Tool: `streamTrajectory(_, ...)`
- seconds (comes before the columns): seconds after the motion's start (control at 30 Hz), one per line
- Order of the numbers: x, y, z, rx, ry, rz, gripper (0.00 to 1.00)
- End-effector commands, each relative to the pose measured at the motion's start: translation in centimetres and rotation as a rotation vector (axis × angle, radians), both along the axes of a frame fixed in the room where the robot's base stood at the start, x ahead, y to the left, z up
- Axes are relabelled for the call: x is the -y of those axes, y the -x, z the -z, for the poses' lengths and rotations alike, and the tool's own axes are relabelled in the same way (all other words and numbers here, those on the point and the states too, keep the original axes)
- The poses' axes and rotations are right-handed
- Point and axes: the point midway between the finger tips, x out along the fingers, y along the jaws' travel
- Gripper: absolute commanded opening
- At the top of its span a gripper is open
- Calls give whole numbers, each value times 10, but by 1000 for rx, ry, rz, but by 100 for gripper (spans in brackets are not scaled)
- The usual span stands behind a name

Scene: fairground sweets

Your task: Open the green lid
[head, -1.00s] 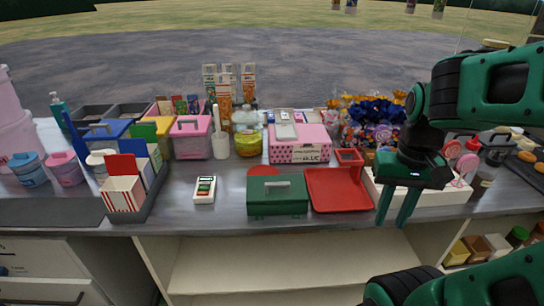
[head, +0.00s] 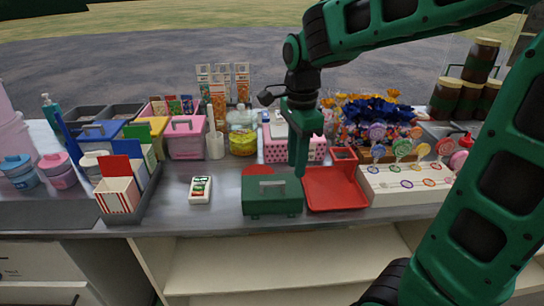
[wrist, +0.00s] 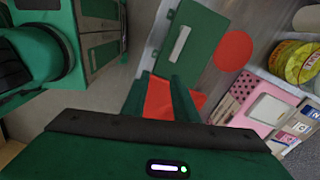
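A green box with a closed green lid (head: 272,187) and a grey handle on it stands near the front edge of the counter. The lid also shows from above in the wrist view (wrist: 195,42), with its pale handle. My gripper (head: 298,172) points down just behind and to the right of the box, near the red tray's left side. In the wrist view its two fingers (wrist: 160,76) are apart with nothing between them, and the box lies beyond their tips. I see no contact with the lid.
A red tray (head: 335,201) is right of the box, with a white lollipop stand (head: 400,196) farther right. A pink dotted box (head: 280,152) is behind.

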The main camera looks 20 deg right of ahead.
Motion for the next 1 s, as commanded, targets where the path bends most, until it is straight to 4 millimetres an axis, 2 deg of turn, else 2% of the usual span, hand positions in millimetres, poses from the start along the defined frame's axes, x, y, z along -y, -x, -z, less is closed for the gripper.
streamTrajectory(0.1, -26, -19, -1, 0, 4, 113, 27)
streamTrajectory(0.3, -48, -32, -1, 0, 7, 223, 27)
streamTrajectory(0.47, -50, -33, 7, 0, 7, 240, 27)
streamTrajectory(1.0, -49, -33, 76, -1, 8, 240, 27)
